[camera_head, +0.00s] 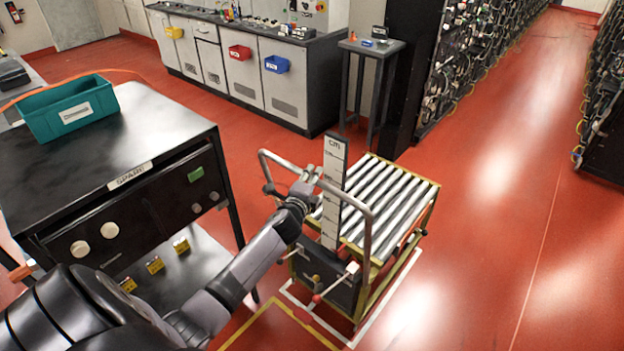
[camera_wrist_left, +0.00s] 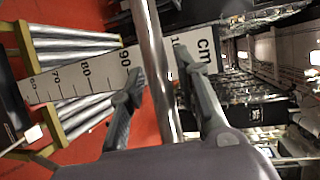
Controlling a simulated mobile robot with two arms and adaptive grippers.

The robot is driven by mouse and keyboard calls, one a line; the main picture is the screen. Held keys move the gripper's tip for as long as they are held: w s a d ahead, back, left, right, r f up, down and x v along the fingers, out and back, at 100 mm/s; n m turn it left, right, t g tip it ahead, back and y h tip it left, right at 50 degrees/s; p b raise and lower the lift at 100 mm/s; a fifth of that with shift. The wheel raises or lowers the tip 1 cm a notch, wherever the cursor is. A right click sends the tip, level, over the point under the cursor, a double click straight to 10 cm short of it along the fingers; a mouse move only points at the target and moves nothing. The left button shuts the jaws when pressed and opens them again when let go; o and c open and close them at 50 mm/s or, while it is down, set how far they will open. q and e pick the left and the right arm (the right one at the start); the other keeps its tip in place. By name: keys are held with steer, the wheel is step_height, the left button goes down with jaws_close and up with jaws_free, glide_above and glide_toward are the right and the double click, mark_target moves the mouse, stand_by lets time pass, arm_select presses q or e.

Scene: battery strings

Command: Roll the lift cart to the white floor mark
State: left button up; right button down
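The lift cart (camera_head: 391,203) has a silver roller top, a yellow frame and a grey tube handle (camera_head: 366,240). It stands upright over the white floor mark (camera_head: 387,307), whose lines show along its near and right sides; the far part is hidden. My left gripper (camera_head: 308,181) is at the top bar of the handle. In the left wrist view the handle bar (camera_wrist_left: 157,60) passes between its fingers (camera_wrist_left: 160,78), with a narrow gap seeming to show on each side, so it looks open around the bar. My right gripper is not in view.
A white centimetre scale (camera_head: 333,180) stands upright at the handle. A yellow floor outline (camera_head: 277,322) lies in front of the cart. A black bench (camera_head: 95,165) with a teal bin (camera_head: 68,108) is at left. Battery racks stand behind; red floor at right is clear.

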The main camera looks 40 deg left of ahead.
arm_select(q)
jaws_close()
stand_by(0.6)
